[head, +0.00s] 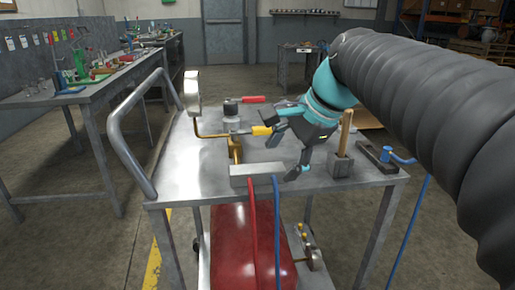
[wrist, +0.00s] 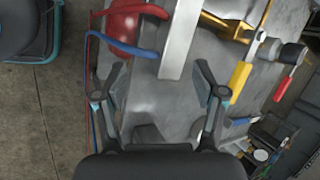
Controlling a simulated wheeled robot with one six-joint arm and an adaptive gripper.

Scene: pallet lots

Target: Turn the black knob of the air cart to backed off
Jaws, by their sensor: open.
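The air cart (head: 185,165) has a grey metal top. Its black knob (head: 231,107) sits on a pale cylindrical body on brass pipework, left of my gripper (head: 283,147) in the head view. In the wrist view the black knob (wrist: 293,54) is at the upper right, outside the jaws. My gripper (wrist: 160,80) is open and empty, its fingers spread over the cart top, apart from the knob. A yellow-handled lever (head: 262,131) lies between my gripper and the pipework. The knob's marks are too small to read.
A metal block (head: 255,173) with red and blue hoses is at the front. A wooden-handled tool (head: 346,130) stands upright at right.

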